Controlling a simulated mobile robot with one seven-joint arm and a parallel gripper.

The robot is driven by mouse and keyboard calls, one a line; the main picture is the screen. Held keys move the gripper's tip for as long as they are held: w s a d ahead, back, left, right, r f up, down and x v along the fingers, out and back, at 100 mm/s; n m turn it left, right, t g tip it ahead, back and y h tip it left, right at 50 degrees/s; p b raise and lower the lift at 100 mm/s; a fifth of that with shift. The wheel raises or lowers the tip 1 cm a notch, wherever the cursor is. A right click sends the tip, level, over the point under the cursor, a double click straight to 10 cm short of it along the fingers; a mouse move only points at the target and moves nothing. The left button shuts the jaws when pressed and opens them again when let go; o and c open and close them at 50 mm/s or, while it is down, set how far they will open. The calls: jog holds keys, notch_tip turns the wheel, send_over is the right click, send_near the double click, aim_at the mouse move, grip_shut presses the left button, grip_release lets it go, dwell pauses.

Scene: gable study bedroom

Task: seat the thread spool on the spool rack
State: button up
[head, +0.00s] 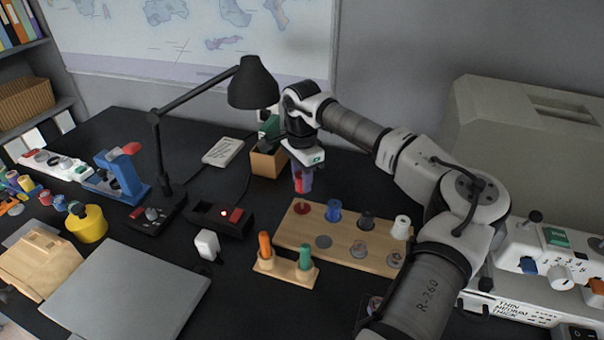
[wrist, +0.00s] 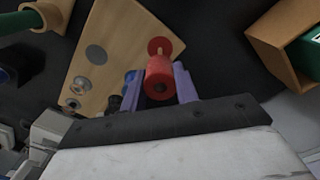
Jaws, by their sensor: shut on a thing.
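A red thread spool (wrist: 160,78) is held between the purple fingers of my gripper (head: 302,182), end-on to the wrist camera. In the head view only a red strip of the spool shows between the fingers. The wooden spool rack (head: 339,229) lies on the dark desk just in front of the gripper. It has a red round seat (head: 304,208) at its back left corner, also in the wrist view (wrist: 158,44) just beyond the spool. Blue (head: 334,210), dark (head: 367,220) and white (head: 401,227) spools stand along the back row. Grey discs mark the front row.
A small wooden stand (head: 285,271) with orange and green pieces is in front of the rack. An open wooden box (head: 267,162) is behind left of the gripper. A black device (head: 220,219), a lamp (head: 253,84) and a laptop (head: 135,290) are left.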

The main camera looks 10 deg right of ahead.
jog(key=shift+f+b, duration=0.45)
jog(key=shift+f, duration=0.65)
jog(key=shift+f+b, duration=1.45)
jog(key=shift+f, duration=0.95)
jog(key=o, duration=1)
jog(key=shift+r, duration=0.15)
notch_tip(320, 180, up, 14)
jog(key=shift+f+b, duration=0.2)
jog(key=shift+b, duration=0.2)
jog(key=shift+s, duration=0.1)
